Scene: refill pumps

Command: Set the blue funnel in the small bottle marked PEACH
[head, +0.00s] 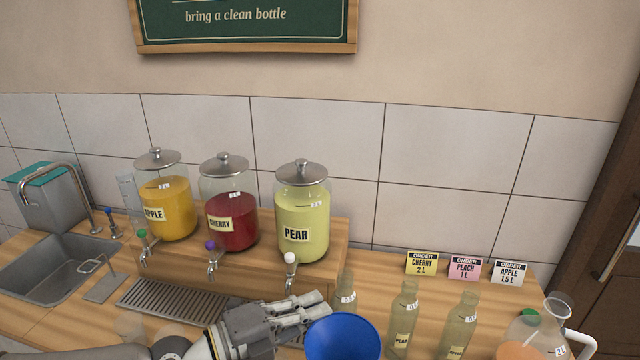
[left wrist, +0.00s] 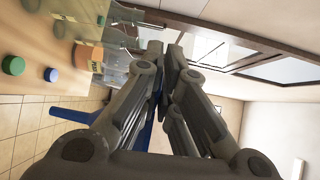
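The blue funnel (head: 343,337) is at the bottom centre of the head view, wide mouth up. My left gripper (head: 318,304) is at its left rim with its fingers closed together, apparently pinching the funnel. In the left wrist view, blue funnel parts (left wrist: 68,112) show behind the closed fingers (left wrist: 165,62). My right gripper is out of view.
Apple (head: 168,210), cherry (head: 231,222) and pear (head: 302,225) dispensers stand on a wooden riser at left. Order cards (head: 464,268) line the wall. A jug (head: 545,330) stands at far right. A sink (head: 55,268) is at far left.

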